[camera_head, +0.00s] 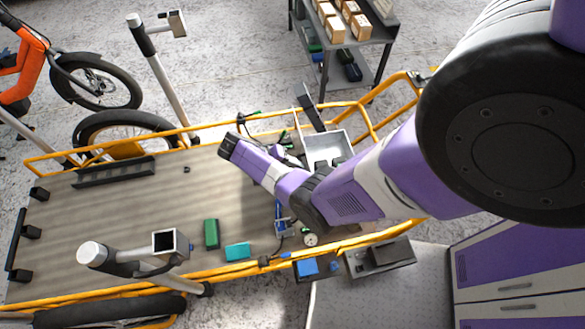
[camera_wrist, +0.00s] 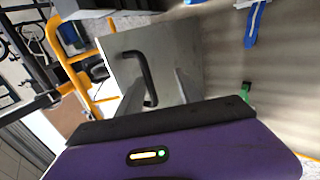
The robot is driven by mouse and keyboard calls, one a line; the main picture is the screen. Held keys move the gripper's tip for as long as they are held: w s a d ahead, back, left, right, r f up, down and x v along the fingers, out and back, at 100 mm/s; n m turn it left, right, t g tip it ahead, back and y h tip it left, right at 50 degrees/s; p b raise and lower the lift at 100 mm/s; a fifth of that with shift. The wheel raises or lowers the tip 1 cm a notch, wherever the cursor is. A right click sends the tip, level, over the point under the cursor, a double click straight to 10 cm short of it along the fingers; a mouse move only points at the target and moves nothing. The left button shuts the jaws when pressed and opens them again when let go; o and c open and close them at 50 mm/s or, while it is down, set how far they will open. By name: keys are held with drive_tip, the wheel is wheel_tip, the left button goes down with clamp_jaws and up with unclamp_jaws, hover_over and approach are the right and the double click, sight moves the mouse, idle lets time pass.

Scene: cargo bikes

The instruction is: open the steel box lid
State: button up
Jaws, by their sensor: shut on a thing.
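The steel box (camera_head: 328,147) stands at the far side of the cargo bed, toward its right end, with its top side facing up. In the wrist view, the grey steel lid (camera_wrist: 190,42) fills the middle, with a black bar handle (camera_wrist: 146,72). My gripper (camera_wrist: 159,78) has its two fingers at either side of this handle and is shut on it. In the head view my purple arm crosses in front of the box and hides the fingers. How far the lid is raised I cannot tell.
The wooden bed (camera_head: 120,215) has bare room at left. A green block (camera_head: 211,233) and a teal block (camera_head: 237,251) lie near its front. Yellow rails (camera_head: 220,268) edge the bed. A shelf (camera_head: 345,50) with cartons stands behind. A post with a square head (camera_head: 170,243) rises in front.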

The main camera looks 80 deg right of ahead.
drive_tip(key=v, duration=0.7)
drive_tip(key=shift+r, duration=0.15)
drive_tip(key=shift+w+a, duration=0.1)
drive_tip(key=shift+w, duration=0.05)
